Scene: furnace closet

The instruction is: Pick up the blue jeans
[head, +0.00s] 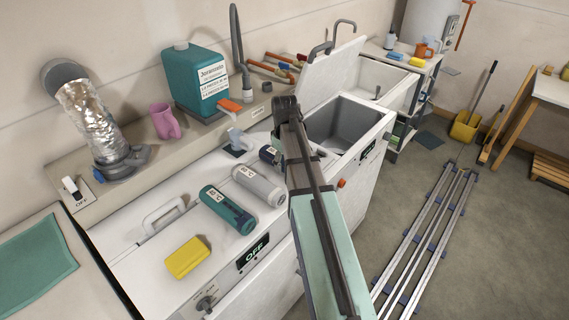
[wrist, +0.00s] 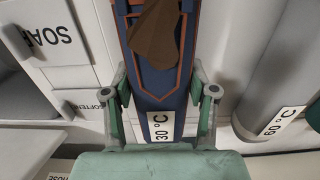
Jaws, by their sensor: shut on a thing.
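The blue jeans (wrist: 185,88) fill the middle of the wrist view, dark blue with orange stitching, a brown patch and a white "30 °C" label. My gripper (wrist: 162,85) has one finger on each side of them and is shut on them. In the head view a small dark blue part of the jeans (head: 268,155) shows beside my arm, on the white machine top. My arm hides the rest of them and most of the gripper there. I cannot tell whether they touch the surface.
A grey roll (head: 258,185) labelled "60 °C" lies close beside the jeans, with a teal roll (head: 228,210) nearer. A yellow block (head: 187,257) and a white handle (head: 165,215) are on the same top. An open-lidded tub (head: 345,125) stands to the right.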

